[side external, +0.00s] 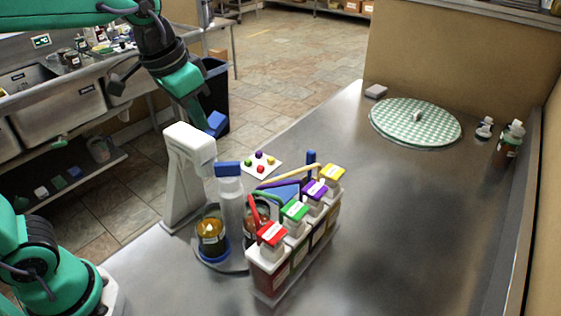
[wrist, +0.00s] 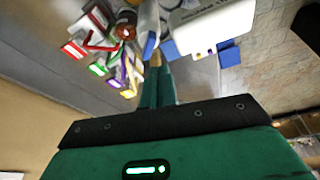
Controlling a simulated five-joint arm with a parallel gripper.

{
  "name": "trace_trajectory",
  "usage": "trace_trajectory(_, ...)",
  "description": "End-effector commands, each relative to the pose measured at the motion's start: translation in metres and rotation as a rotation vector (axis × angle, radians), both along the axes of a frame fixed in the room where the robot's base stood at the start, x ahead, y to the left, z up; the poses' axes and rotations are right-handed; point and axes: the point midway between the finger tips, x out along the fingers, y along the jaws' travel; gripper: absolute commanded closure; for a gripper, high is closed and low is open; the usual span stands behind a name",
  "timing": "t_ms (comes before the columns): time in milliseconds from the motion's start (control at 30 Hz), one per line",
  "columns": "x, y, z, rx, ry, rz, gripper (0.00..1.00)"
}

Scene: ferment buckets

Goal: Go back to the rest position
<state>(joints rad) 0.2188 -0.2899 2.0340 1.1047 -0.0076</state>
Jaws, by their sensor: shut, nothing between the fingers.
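My gripper (side external: 214,124) hangs from the green arm at the upper left in the side view, its fingers pointing down. It is in the air above and near the white stand (side external: 188,165), apart from the work things on the table. In the wrist view my gripper (wrist: 157,72) has its narrow green fingers together, with nothing held between them. The clear bottle with a blue cap (side external: 229,190) stands below and to the right of the gripper in the side view. An amber jar (side external: 211,238) stands on a round base beside it.
A rack of containers with red (side external: 272,234), green (side external: 295,211), purple and yellow lids stands at centre. A checked round cloth (side external: 415,121) and small bottles (side external: 508,143) are farther right. The table's right half is mostly clear.

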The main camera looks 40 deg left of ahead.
Motion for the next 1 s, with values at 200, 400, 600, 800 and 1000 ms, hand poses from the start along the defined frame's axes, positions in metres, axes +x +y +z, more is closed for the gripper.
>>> trace_trajectory(200,-0.036,0.032,-0.012,-0.012,-0.071,0.079,1.0)
trace_trajectory(400,-0.067,0.054,-0.029,-0.018,-0.135,0.145,1.0)
trace_trajectory(600,-0.089,0.067,-0.045,-0.019,-0.181,0.193,1.0)
trace_trajectory(800,-0.097,0.071,-0.052,-0.019,-0.198,0.211,1.0)
trace_trajectory(1000,-0.097,0.072,-0.053,-0.019,-0.199,0.211,1.0)
